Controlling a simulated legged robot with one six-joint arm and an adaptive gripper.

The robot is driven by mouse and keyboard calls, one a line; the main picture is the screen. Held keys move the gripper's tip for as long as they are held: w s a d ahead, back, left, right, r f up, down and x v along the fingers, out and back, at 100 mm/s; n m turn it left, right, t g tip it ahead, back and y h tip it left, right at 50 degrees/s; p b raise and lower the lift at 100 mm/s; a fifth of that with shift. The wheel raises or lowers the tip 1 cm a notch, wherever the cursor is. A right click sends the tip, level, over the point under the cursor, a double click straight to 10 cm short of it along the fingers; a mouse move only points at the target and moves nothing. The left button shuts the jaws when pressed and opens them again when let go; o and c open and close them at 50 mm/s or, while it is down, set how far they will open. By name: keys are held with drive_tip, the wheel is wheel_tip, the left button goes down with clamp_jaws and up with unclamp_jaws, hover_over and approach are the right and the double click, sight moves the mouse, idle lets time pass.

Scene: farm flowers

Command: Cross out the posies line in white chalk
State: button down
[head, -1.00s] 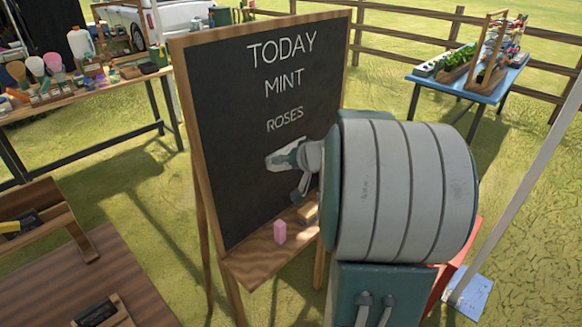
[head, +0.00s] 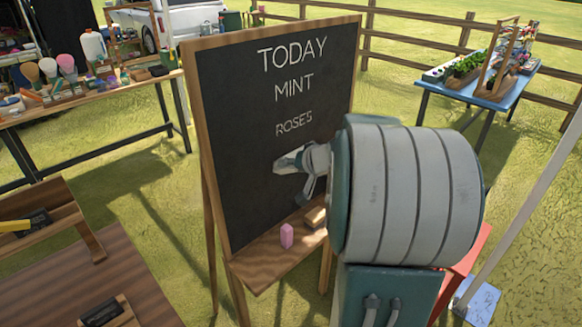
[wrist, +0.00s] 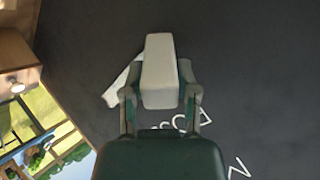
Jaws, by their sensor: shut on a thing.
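The chalkboard (head: 240,160) stands on a wooden easel and reads TODAY, MINT and ROSES in white. No posies line (head: 294,124) can be read; the lowest word I read is ROSES, and my arm covers the board to its lower right. My gripper (head: 300,165) is close to the board just below ROSES. In the wrist view my gripper (wrist: 160,92) is shut on a white chalk block (wrist: 158,75). A pale slanted shape (wrist: 122,85) shows beside it; I cannot tell what it is. Whether the chalk touches the board is unclear.
The easel ledge (head: 265,265) holds a pink block (head: 287,236) and a wooden-looking block (head: 315,217). A cluttered table (head: 85,100) stands left, a brown table (head: 90,285) front left, and a blue table (head: 480,90) with plants back right. A fence runs behind.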

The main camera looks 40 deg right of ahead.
drive_tip(key=shift+w, duration=0.2)
drive_tip(key=shift+d, duration=0.1)
drive_tip(key=d, duration=0.3)
drive_tip(key=shift+w+d, duration=0.1)
drive_tip(key=shift+d, duration=0.3)
drive_tip(key=shift+a, duration=0.1)
drive_tip(key=shift+a, duration=1.95)
drive_tip(key=shift+s, duration=0.2)
drive_tip(key=shift+s+d, duration=0.15)
drive_tip(key=shift+s, duration=1.3)
drive_tip(key=shift+s+d, duration=0.15)
drive_tip(key=shift+s, duration=1.3)
